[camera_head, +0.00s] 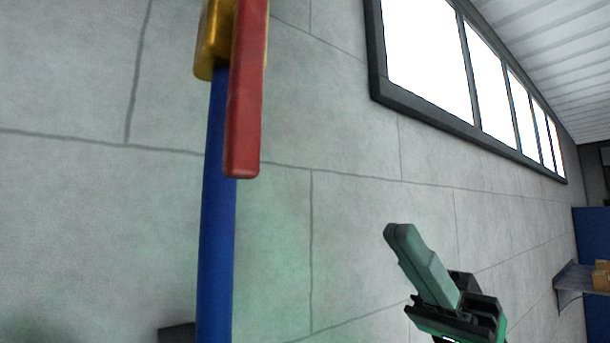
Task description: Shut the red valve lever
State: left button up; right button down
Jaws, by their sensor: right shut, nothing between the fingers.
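The red valve lever (246,95) is at the upper left of the head view. It hangs down alongside a blue pipe (216,230), roughly in line with it, and its upper end runs out of the picture. A brass valve body (214,40) sits on the pipe behind the lever, partly cut off by the top edge. My right gripper (397,232) is at the lower right, shut and empty. It points up and to the left, and in the picture it is below and to the right of the lever, apart from it. My left gripper is not in view.
A grey block wall (330,130) fills the background. A dark-framed window row (430,60) is at the upper right. A shelf (578,279) with boxes (601,276) is at the far right. Nothing shows between the gripper and the lever.

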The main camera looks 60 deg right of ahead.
aim_at(260, 96)
jog(key=p+x, duration=0.1)
jog(key=x, duration=0.3)
jog(key=a+f+p+x, duration=0.1)
jog(key=p+x, duration=0.1)
jog(key=x, duration=0.2)
jog(key=p+x, duration=0.2)
jog(key=x, duration=0.2)
jog(key=shift+w+a+f, duration=0.1)
jog(key=shift+w+a, duration=0.15)
jog(key=shift+a, duration=0.05)
jog(key=shift+w+a, duration=0.25)
jog(key=shift+a, duration=0.25)
jog(key=shift+f, duration=0.1)
